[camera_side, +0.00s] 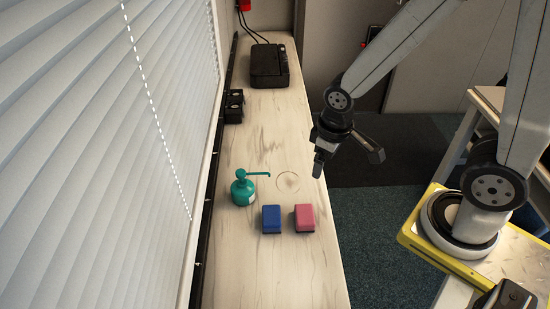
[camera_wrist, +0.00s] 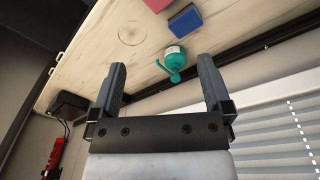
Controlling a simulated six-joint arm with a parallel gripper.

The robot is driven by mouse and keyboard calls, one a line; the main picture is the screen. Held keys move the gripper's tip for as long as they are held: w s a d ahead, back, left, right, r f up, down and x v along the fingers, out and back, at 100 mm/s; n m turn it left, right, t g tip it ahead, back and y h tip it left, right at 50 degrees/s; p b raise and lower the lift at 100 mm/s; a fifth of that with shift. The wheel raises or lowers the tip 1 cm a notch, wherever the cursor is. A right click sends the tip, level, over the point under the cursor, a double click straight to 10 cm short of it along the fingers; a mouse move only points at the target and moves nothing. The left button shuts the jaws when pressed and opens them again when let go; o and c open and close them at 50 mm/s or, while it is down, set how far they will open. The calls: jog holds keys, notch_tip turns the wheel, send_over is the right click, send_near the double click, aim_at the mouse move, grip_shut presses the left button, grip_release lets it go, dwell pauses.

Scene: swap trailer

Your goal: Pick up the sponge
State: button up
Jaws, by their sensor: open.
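A pink block (camera_side: 304,217) and a blue block (camera_side: 271,219) lie side by side on the wooden shelf. Either could be the sponge; I cannot tell which one is meant. In the wrist view, the blue block (camera_wrist: 186,24) is at the top and the pink block (camera_wrist: 157,4) is partly cut off at the top edge. My gripper (camera_side: 321,168) is above the shelf's right edge, farther back than both blocks and apart from them. The wrist view shows my gripper (camera_wrist: 162,80) with its fingers wide apart and nothing between them.
A green pump bottle (camera_side: 243,190) stands left of the blue block, its spout pointing right. A faint ring mark (camera_side: 288,182) is on the shelf (camera_side: 265,130). A black device (camera_side: 269,66) sits at the far end. Blinds (camera_side: 100,150) border the left side.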

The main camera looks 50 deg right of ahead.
jog(key=a+f+n+g+h, duration=0.2)
jog(key=a+f+n+h, duration=0.15)
jog(key=f+n, duration=0.35)
jog(key=n+t+h, duration=0.6)
jog(key=n+t, duration=0.3)
jog(key=n, duration=0.8)
send_near(273, 229)
jog(key=d, duration=0.1)
jog(key=w+d, duration=0.1)
jog(key=d+f, duration=0.1)
jog(key=shift+w+d, duration=0.1)
jog(key=shift+w, duration=0.05)
jog(key=shift+a+f+n+t+y, duration=0.25)
jog(key=shift+a+f+n+t, duration=0.2)
jog(key=shift+t, duration=0.25)
jog(key=shift+d, duration=0.1)
jog(key=shift+x, duration=1.25)
